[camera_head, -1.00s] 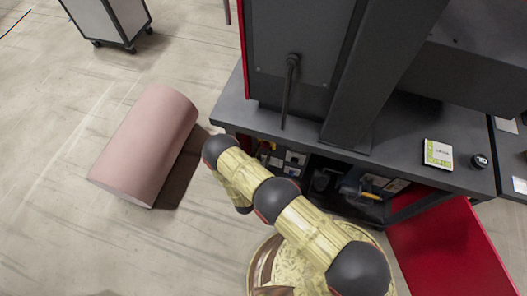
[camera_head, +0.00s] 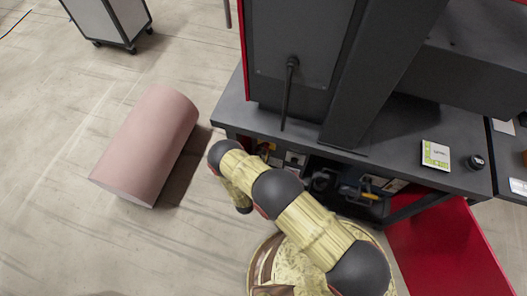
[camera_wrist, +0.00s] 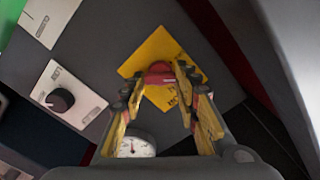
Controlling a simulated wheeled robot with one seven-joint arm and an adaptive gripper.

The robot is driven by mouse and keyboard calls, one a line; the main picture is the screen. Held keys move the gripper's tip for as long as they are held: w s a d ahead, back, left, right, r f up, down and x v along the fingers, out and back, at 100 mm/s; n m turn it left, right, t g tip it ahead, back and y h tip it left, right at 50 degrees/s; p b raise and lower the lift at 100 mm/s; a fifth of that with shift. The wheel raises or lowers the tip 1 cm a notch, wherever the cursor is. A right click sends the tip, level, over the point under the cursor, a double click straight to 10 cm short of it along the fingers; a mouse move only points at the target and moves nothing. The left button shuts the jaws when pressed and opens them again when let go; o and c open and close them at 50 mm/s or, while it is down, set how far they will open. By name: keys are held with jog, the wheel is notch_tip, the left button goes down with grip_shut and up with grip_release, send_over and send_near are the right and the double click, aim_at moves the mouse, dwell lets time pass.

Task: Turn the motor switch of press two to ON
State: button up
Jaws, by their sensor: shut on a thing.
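In the wrist view, a red knob (camera_wrist: 159,69) sits on a tilted yellow plate (camera_wrist: 148,51) on a dark grey panel. My gripper (camera_wrist: 159,82) has its two yellow fingers on either side of the red knob and is shut on it. The fingertips partly cover the knob and plate, so the knob's exact setting and the lettering cannot be read. In the head view, the gripper is hidden behind my arm and the bench.
Left of the gripper, a black knob (camera_wrist: 60,100) sits on a white plate, with another white plate (camera_wrist: 49,18) above. A round gauge (camera_wrist: 137,144) lies below the fingers. The dark bench (camera_head: 400,150) carries the press. A pink cylinder (camera_head: 147,145) lies on the floor.

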jog(key=m, duration=0.4)
jog(key=shift+m, duration=2.8)
jog(key=shift+f, duration=0.1)
jog(key=o, duration=1.2)
jog(key=shift+c, duration=0.2)
jog(key=v, duration=1.2)
